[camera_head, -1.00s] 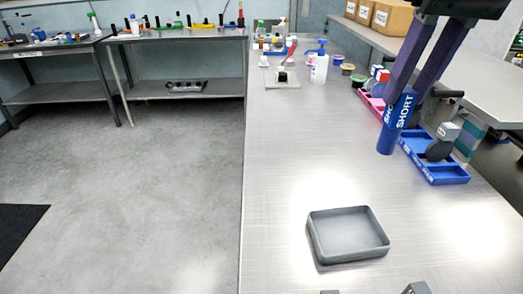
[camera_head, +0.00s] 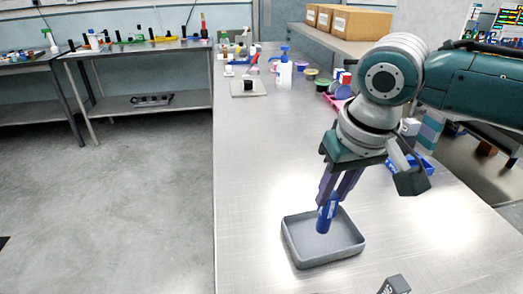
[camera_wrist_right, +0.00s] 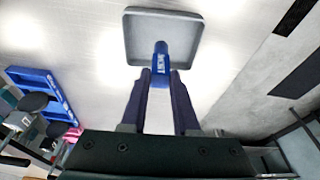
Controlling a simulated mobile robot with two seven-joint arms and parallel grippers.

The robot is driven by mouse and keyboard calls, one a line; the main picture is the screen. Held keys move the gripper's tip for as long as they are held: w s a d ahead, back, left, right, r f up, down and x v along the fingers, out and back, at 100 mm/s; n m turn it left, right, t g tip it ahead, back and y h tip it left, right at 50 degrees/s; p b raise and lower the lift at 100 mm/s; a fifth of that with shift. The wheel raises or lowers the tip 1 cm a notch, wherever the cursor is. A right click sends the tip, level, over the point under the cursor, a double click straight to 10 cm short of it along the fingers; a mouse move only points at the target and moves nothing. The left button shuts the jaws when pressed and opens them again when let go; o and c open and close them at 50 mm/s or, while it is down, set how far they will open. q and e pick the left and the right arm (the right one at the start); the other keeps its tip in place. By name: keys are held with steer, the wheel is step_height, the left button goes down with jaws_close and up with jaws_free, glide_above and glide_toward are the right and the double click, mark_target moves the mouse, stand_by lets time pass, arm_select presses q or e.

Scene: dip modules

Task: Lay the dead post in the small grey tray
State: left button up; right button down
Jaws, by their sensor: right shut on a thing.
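The dead post is a blue cylinder (camera_head: 325,217) with white lettering. My right gripper (camera_head: 334,196) is shut on its upper end, and the post points down, slightly tilted, over the small grey tray (camera_head: 347,256). I cannot tell whether its lower end touches the tray floor. In the right wrist view the blue post (camera_wrist_right: 160,62) sits between the purple fingers (camera_wrist_right: 160,85), with the grey tray (camera_wrist_right: 135,58) behind it. The tray holds nothing else that I can see.
A blue tray (camera_head: 424,180) stands to the right, partly hidden by my right arm; it also shows in the right wrist view (camera_wrist_right: 62,88). A spray bottle (camera_head: 285,70) and several tubs stand farther back. The table left of the grey tray is clear.

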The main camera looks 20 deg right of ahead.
steer(key=shift+f, duration=1)
